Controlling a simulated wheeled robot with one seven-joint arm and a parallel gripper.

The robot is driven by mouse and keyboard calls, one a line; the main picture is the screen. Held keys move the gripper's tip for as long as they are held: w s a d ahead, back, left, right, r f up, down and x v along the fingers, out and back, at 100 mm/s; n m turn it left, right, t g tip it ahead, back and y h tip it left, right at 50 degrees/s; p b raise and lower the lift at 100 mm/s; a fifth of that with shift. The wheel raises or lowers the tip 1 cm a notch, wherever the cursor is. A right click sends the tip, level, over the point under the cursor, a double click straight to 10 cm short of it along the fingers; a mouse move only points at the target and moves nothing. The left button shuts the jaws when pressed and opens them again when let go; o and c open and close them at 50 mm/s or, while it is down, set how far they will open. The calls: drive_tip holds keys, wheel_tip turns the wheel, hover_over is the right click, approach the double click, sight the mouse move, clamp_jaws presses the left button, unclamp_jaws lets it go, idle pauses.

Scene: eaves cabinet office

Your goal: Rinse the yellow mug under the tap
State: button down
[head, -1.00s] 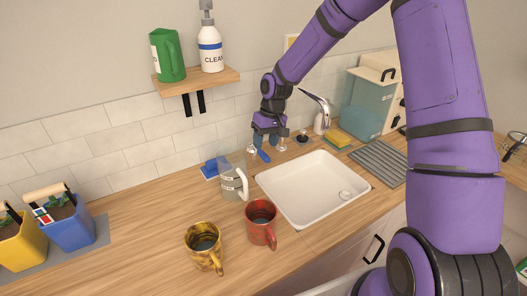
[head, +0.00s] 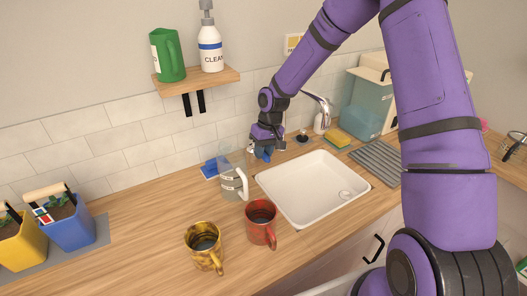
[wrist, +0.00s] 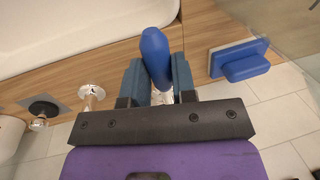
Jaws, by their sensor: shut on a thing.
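The yellow mug (head: 205,246), mottled with dark patches, stands upright on the wooden counter at the front, left of the red mug. My gripper (head: 263,151) is far from it, behind the sink's back left corner. In the wrist view my gripper (wrist: 160,85) is shut on a blue lever-like handle (wrist: 156,55) with a chrome stem, partly hidden between the fingers. The white sink (head: 300,200) looks empty, and I see no water running.
The red mug (head: 261,223) and a grey mug (head: 233,183) stand between the yellow mug and the sink. A shelf (head: 197,81) holds a green jug and a bottle. Left of the yellow mug is open counter.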

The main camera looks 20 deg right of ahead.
drive_tip(key=shift+w+r+g, duration=0.15)
drive_tip(key=shift+r+g, duration=0.35)
drive_tip(key=shift+g, duration=0.3)
drive_tip(key=c, duration=0.9)
unclamp_jaws()
drive_tip(key=v, duration=1)
drive_tip(key=shift+r, duration=0.4)
